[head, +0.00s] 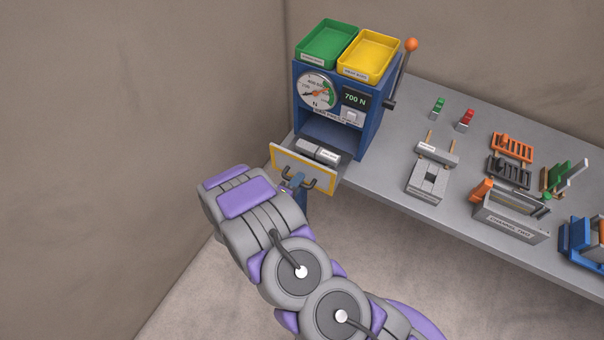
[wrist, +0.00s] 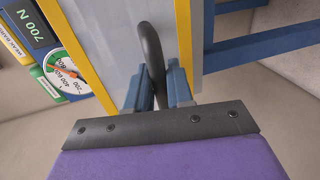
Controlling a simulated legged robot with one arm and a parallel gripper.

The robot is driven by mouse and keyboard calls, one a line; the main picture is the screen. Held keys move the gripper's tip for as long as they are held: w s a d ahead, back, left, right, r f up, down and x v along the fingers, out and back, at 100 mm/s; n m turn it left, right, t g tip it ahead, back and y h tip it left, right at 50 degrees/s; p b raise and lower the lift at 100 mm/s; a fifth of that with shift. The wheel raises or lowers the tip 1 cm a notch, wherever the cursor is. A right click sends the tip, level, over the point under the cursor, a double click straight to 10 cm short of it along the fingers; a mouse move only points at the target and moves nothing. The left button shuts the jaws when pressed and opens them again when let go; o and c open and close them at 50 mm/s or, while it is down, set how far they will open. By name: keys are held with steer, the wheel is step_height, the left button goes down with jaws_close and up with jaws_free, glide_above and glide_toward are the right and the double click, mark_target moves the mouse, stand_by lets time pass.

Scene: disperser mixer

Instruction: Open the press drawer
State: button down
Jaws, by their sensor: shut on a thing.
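The blue press (head: 370,130) stands at the far left end of the grey bench. Its drawer (head: 303,168) sticks out of the press toward me, with a pale front panel edged in yellow. Grey blocks (head: 318,151) with a white label show behind the panel. My gripper (head: 297,183) is at the drawer front, shut on the dark curved drawer handle (head: 312,184). In the wrist view, the blue fingers (wrist: 160,90) close around the dark handle bar (wrist: 150,48), and the pale drawer front (wrist: 196,40) is right behind it.
A green tray (head: 326,45) and a yellow tray (head: 369,55) sit on top of the press. A lever with an orange knob (head: 411,45) rises at its right. Fixtures, such as a grey box (head: 510,222), stand along the bench. Open floor (head: 390,270) lies before the bench.

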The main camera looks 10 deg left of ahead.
steer(key=shift+s+f, duration=0.2)
steer(key=shift+s, duration=0.1)
steer(key=c, duration=1.2)
jaws_free()
steer(key=shift+w, duration=0.15)
steer(key=shift+o, duration=0.2)
steer(key=shift+r, duration=0.1)
